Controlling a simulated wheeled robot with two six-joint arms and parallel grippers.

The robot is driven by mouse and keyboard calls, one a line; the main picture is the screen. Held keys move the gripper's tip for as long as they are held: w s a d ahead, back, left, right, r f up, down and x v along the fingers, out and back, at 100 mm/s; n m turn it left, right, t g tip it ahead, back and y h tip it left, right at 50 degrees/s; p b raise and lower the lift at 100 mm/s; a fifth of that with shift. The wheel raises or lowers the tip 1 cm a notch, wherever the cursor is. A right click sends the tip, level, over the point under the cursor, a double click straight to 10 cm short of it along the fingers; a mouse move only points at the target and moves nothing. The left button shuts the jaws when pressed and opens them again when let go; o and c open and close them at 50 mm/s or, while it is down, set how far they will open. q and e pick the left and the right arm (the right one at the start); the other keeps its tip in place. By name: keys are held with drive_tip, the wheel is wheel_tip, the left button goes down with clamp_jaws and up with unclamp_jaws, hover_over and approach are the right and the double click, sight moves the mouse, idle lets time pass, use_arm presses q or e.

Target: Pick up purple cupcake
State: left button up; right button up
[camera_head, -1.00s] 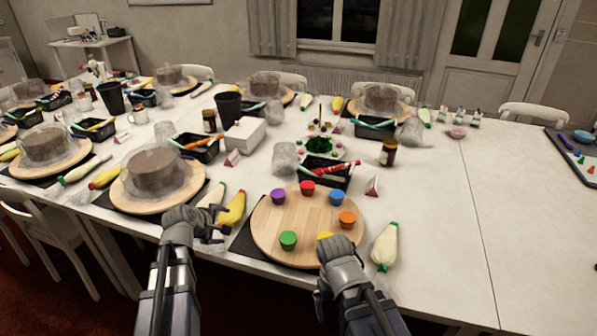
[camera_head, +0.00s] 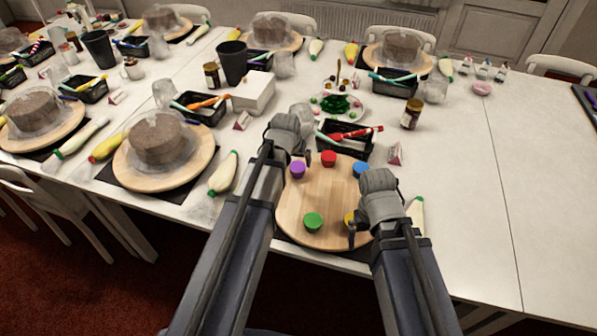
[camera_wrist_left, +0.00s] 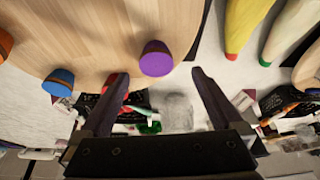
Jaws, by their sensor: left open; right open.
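The purple cupcake (camera_head: 297,170) stands near the left edge of the round wooden turntable (camera_head: 318,200). In the left wrist view the purple cupcake (camera_wrist_left: 156,58) lies just beyond and between the two open fingers of my left gripper (camera_wrist_left: 160,78), not held. In the head view my left gripper (camera_head: 292,150) is just above and behind the cupcake, its fingers partly hidden by the wrist. My right gripper (camera_head: 358,232) is over the turntable's right side near the yellow cupcake (camera_head: 350,218), which it partly hides.
Red (camera_head: 328,158), blue (camera_head: 360,169) and green (camera_head: 313,222) cupcakes share the turntable. A black tray of pens (camera_head: 345,140) stands close behind it. A piping bag (camera_head: 224,173) and a covered cake (camera_head: 160,140) are to the left.

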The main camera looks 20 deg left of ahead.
sight(297, 168)
use_arm(q)
drive_tip(key=shift+d+b+x, duration=0.2)
drive_tip(key=shift+b+x, duration=1.15)
drive_tip(key=shift+x, duration=0.2)
drive_tip(key=shift+d+b+x, duration=0.15)
drive_tip(key=shift+b+x, duration=1.15)
drive_tip(key=shift+x, duration=0.3)
use_arm(e)
drive_tip(key=shift+f, duration=3)
use_arm(q)
drive_tip(key=shift+s, duration=0.1)
use_arm(e)
drive_tip(key=shift+r, duration=0.1)
use_arm(q)
drive_tip(key=shift+c, duration=0.4)
drive_tip(key=c, duration=1.3)
drive_tip(key=shift+r, duration=0.1)
wheel_tip(297, 168, up, 10)
drive_tip(key=p, duration=1)
use_arm(e)
wheel_tip(297, 168, up, 10)
